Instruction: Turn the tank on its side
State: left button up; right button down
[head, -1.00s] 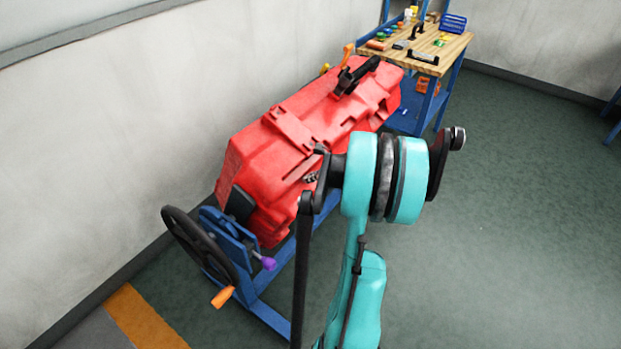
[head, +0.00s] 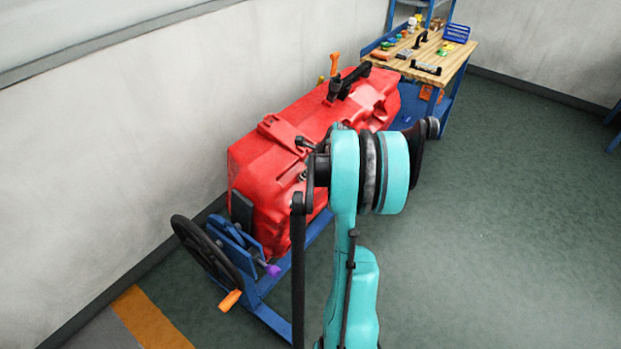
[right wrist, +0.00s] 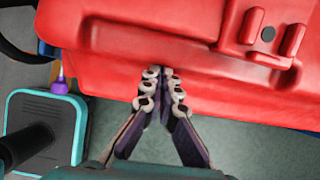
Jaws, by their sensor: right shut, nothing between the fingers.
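The red tank (head: 285,185) lies lengthwise in a blue stand (head: 275,275) along the wall, its top face close to level. A black handle (head: 347,82) and an upright orange lever (head: 335,62) are on its top. My right gripper (head: 303,175) is at the tank's near long side, mostly hidden by my teal arm. In the right wrist view the gripper (right wrist: 161,78) is shut and empty, its fingertips at the tank's (right wrist: 150,40) edge; contact is unclear. A black handwheel (head: 205,255) with an orange grip is at the stand's left end. My left gripper is not in view.
A purple knob (head: 272,270) sits on the stand beside the handwheel. A wooden-topped workbench (head: 450,65) with small parts stands beyond the tank's far end. The wall is close behind the tank. The green floor to the right is clear.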

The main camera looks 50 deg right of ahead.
aim_at(293, 165)
jog(key=shift+g, duration=0.6)
jog(key=w+r, duration=0.1)
jog(key=w+p, duration=0.1)
jog(key=w+r+p, duration=0.1)
jog(key=w, duration=0.1)
jog(key=shift+a+r, duration=0.1)
jog(key=shift+r, duration=0.25)
jog(key=shift+w+r+p, duration=0.3)
jog(key=shift+w+p, duration=0.05)
jog(key=shift+w, duration=0.45)
jog(key=shift+w+r+p, duration=0.25)
jog(key=shift+w+p, duration=0.05)
jog(key=shift+w, duration=0.45)
